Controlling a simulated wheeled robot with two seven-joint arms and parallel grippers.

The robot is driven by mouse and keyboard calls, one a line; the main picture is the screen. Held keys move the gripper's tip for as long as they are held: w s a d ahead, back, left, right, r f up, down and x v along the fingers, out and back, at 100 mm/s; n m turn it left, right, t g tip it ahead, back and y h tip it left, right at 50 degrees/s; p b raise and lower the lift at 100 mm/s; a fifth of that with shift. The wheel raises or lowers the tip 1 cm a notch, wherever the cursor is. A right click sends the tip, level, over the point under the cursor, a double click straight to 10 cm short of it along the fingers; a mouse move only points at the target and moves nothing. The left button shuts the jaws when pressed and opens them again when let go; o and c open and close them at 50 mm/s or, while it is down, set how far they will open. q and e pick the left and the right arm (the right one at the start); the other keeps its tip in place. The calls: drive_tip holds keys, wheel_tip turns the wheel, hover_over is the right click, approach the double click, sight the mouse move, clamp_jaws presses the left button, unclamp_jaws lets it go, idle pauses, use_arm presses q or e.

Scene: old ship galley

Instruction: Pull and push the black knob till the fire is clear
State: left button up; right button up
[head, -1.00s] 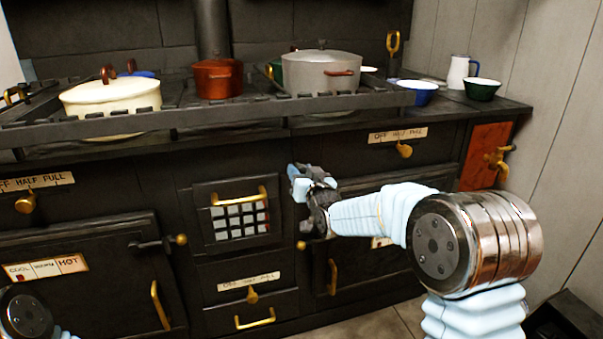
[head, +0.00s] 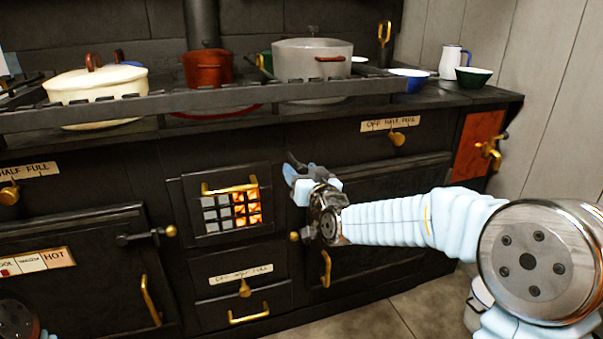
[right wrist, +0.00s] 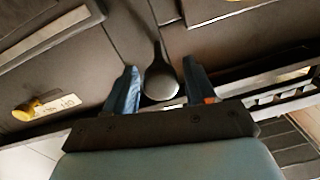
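The black knob (right wrist: 162,82) is a dark round end on a stem, seen in the right wrist view between my right gripper's two blue fingers (right wrist: 163,92). The fingers are apart, with a gap on each side of the knob. In the head view my right gripper (head: 303,172) is at the stove front, just right of the fire grate, and I cannot make out the knob there. The fire grate (head: 231,211) shows orange glow in its right part and grey panes at left. My left gripper is not in view.
A brass-handled firebox door surrounds the grate. A brass-tipped latch (head: 295,236) and a brass door handle (head: 326,268) are below my right gripper. Pots, including a grey one (head: 312,60), stand on the stove top behind a rail (head: 200,104). Floor shows at the lower right.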

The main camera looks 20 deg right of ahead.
drive_tip(key=shift+o, duration=0.4)
drive_tip(key=s+d, duration=0.1)
drive_tip(key=s, duration=1.2)
drive_tip(key=shift+s+p, duration=0.3)
drive_tip(key=shift+s, duration=0.05)
drive_tip(key=shift+c, duration=0.2)
